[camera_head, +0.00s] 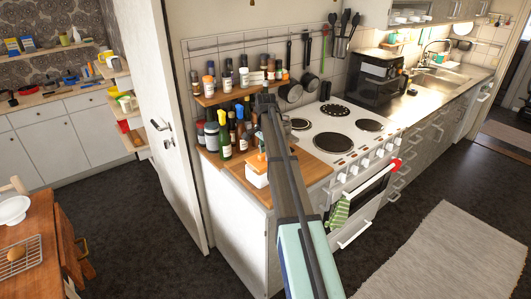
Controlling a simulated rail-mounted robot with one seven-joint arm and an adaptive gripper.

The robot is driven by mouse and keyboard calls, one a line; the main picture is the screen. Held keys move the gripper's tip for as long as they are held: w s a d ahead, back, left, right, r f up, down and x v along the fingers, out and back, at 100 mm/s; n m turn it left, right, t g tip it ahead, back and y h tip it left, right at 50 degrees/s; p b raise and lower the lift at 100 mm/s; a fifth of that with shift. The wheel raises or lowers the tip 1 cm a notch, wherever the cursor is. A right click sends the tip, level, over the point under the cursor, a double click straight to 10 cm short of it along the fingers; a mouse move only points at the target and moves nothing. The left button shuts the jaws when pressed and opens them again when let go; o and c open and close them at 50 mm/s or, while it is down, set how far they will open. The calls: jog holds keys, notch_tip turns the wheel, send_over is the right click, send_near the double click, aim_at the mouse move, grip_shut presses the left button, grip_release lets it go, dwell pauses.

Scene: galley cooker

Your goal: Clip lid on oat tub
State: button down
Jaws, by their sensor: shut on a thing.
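A small white tub (257,180), which looks like the oat tub, stands on the wooden worktop left of the hob. My arm reaches over the counter from the bottom of the picture and covers the tub's right side. My gripper (262,146) is small and dark at the arm's far end, just above the tub, and partly hidden. It is shut on a small orange piece (261,157), which seems to be part of the lid. I cannot tell whether this piece touches the tub or how the lid sits.
Bottles and jars (224,135) crowd the worktop just behind and left of the tub. A shelf of bottles (230,91) hangs above them. The white cooker (335,125) is close on the right.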

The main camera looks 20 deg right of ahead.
jog(key=shift+f, duration=0.25)
jog(key=shift+f+b, duration=0.3)
jog(key=shift+f, duration=0.4)
jog(key=shift+f, duration=0.2)
jog(key=shift+c, duration=1.7)
grip_release()
jog(key=shift+r, duration=0.1)
jog(key=shift+r+p, duration=2.55)
jog(key=shift+r, duration=2.35)
jog(key=shift+r, duration=0.2)
